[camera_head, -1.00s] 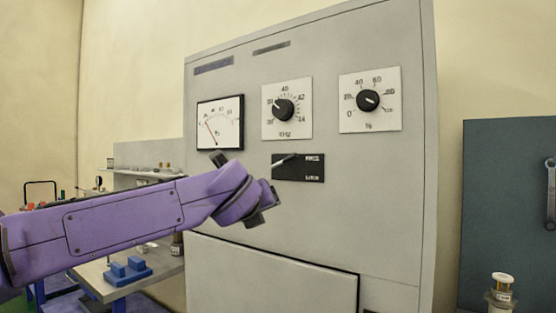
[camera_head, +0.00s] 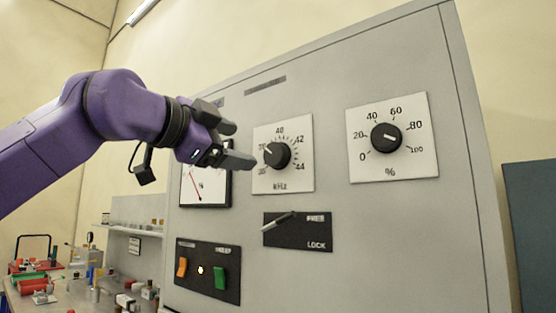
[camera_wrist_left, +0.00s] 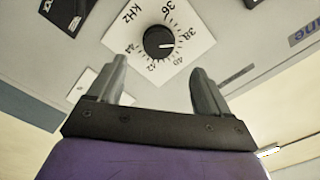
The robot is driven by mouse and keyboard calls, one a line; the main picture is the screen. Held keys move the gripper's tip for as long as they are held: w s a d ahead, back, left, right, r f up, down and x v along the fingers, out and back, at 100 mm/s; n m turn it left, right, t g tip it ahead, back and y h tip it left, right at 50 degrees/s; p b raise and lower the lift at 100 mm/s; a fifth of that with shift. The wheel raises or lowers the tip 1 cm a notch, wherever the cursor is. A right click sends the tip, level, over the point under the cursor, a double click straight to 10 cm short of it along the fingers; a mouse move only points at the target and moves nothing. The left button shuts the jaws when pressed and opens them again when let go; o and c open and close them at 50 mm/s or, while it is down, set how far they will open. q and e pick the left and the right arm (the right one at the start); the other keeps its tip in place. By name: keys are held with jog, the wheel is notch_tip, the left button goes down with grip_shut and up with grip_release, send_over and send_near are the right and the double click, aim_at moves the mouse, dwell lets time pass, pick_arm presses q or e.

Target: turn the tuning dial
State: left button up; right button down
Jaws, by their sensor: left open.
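The tuning dial (camera_head: 277,155) is a round black knob on a white kHz plate, on the front of the grey cabinet. Its white mark points to about 38. The dial also shows in the left wrist view (camera_wrist_left: 158,42), ahead of the fingers. My left gripper (camera_head: 243,145) is open and empty, just left of the dial in the head view. In the left wrist view its two fingers (camera_wrist_left: 158,68) stand apart, pointing toward the plate, with the dial between and beyond them. I see no contact with the dial. My right gripper is not in view.
A % dial (camera_head: 386,138) is at the right. A needle meter (camera_head: 207,187) is partly hidden behind my gripper. A switch panel (camera_head: 208,271) with orange and green switches is lower left.

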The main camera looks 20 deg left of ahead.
aim_at(273, 154)
pick_arm(q)
jog(key=p+x, duration=0.1)
jog(key=x, duration=0.2)
jog(key=p+x, duration=0.2)
jog(key=x, duration=0.1)
jog(key=p+x, duration=0.2)
jog(key=x, duration=0.2)
jog(key=shift+s+d+r, duration=0.1)
jog(key=shift+s+d, duration=0.05)
jog(key=shift+d, duration=0.1)
jog(key=shift+s, duration=0.1)
jog(key=c, duration=1)
